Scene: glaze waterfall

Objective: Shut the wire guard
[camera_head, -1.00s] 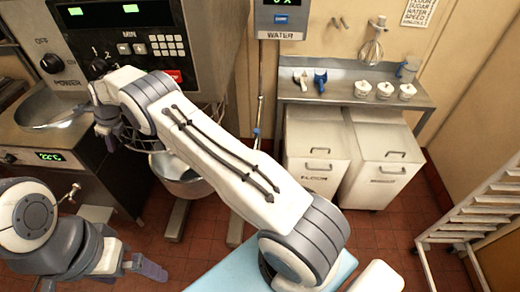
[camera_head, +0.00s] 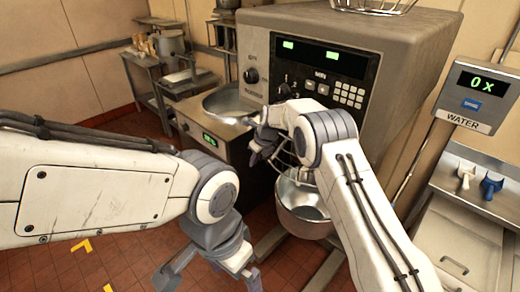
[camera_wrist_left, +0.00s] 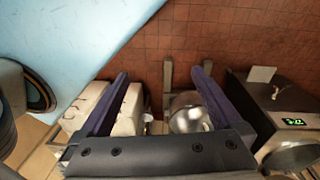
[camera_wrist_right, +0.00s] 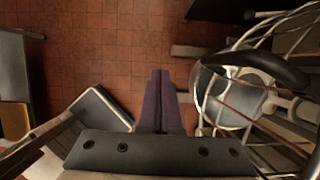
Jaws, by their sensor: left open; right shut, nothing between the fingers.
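The wire guard (camera_head: 284,160) shows as a few curved wires below the mixer's control panel, above the steel bowl (camera_head: 303,207). My right forearm hides much of it. In the right wrist view its wires (camera_wrist_right: 280,20) fill the right side, over the bowl, with a thick dark curved bar across them. My right gripper (camera_head: 255,158) is beside the guard's left side in the head view. Its fingers (camera_wrist_right: 160,75) are shut together and empty, apart from the wires. My left gripper (camera_head: 212,275) is open and empty, low in front of the mixer; its fingers (camera_wrist_left: 160,72) are spread.
The mixer (camera_head: 400,50) stands behind the guard. A counter with a basin (camera_head: 228,103) and green display is left of it. The water panel (camera_head: 475,95) and white bins (camera_head: 460,240) are at the right. Red tiled floor (camera_head: 120,265) is open at lower left.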

